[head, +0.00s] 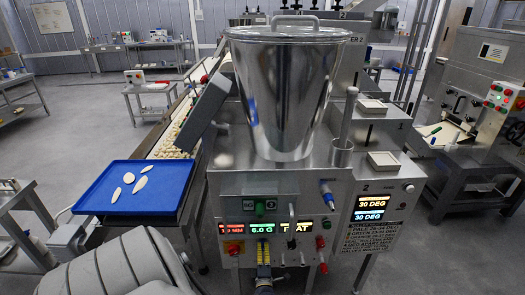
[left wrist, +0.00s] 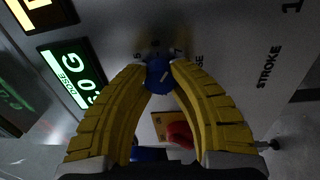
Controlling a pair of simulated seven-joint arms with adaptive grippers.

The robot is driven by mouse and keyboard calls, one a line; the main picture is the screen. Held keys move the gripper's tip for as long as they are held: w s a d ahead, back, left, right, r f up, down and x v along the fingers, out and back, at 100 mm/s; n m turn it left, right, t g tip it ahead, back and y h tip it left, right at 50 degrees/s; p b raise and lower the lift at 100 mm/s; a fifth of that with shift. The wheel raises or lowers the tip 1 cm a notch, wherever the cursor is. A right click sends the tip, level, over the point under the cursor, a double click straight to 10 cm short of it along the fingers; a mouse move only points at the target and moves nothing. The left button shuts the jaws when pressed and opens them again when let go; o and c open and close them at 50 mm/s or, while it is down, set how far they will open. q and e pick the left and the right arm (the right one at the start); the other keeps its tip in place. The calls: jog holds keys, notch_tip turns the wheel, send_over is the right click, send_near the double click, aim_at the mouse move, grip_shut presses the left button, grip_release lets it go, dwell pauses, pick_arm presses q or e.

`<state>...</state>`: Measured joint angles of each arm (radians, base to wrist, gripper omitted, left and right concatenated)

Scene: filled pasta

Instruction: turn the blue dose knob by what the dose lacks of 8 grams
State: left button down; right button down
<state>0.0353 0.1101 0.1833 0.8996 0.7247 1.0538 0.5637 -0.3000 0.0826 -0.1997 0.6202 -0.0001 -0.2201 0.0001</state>
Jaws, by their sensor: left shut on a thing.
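The blue dose knob (left wrist: 157,75) is on the machine's front panel in the left wrist view. Its pale pointer mark shows on its face, and a scale with small numbers, a 7 among them, runs along its edge. My left gripper (left wrist: 159,68) has its two yellow fingers shut on the knob's sides. In the head view the left gripper (head: 263,270) is low at the panel, below the displays, and hides the knob there. The green dose display (head: 262,229) reads 6.0 G. My right gripper is not in view.
A red knob (left wrist: 179,135) sits close to the gripper's fingers in the left wrist view. A steel hopper (head: 285,90) stands above the panel. A blue tray (head: 100,205) with several pasta pieces is at the left.

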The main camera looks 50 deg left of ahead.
pick_arm(q)
jog(key=shift+m, duration=0.9)
jog(key=c, duration=1)
grip_release()
jog(key=v, duration=1.2)
jog(key=shift+f, duration=0.1)
